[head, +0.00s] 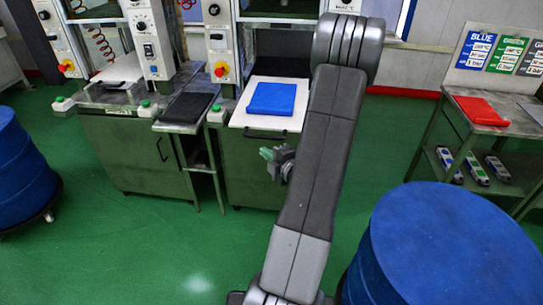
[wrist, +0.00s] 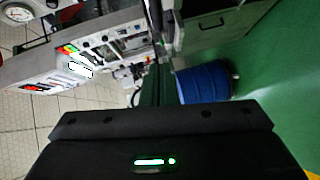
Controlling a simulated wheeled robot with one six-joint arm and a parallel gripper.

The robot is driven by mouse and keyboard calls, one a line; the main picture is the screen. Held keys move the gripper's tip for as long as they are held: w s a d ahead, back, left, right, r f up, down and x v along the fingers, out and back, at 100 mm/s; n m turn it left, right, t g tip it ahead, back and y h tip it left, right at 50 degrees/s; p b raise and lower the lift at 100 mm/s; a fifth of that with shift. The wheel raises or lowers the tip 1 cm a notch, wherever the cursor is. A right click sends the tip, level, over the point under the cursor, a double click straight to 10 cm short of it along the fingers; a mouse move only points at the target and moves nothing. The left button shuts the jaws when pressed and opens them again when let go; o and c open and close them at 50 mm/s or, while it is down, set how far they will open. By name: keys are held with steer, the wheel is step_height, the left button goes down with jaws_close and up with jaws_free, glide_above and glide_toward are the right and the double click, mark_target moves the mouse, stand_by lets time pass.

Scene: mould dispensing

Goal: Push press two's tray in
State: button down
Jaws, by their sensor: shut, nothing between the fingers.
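A pale tray (head: 238,118) with a dark front handle sticks out of the middle press, with a flat blue sheet (head: 272,99) on it. No number shows on this press, so I cannot tell for sure that it is press two. My gripper (head: 268,154) is small in the head view, below and in front of the tray, apart from it and partly behind my arm. It is shut and empty. In the wrist view the dark gripper body (wrist: 160,140) with a green light fills the bottom; no tray is clear there.
A left press (head: 108,98) and a black-topped side stand (head: 187,107) are left of the tray. Blue drums stand at far left (head: 22,165) and front right (head: 440,240). A bench (head: 462,95) with a red sheet (head: 482,111) is at right. Green floor between is clear.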

mark_target(252, 137)
steer(key=shift+w+a+f+p, duration=0.25)
steer(key=shift+w+a, duration=0.35)
steer(key=shift+w, duration=0.75)
steer(key=shift+w+a+f+p, duration=0.25)
steer(key=shift+w+a, duration=0.35)
steer(key=shift+w, duration=0.7)
steer(key=shift+w+a+f+p, duration=0.15)
steer(key=shift+w+a+f, duration=0.35)
steer(key=shift+w, duration=0.85)
steer(key=shift+a+r, duration=0.1)
steer(key=shift+r, duration=0.05)
steer(key=shift+w, duration=0.1)
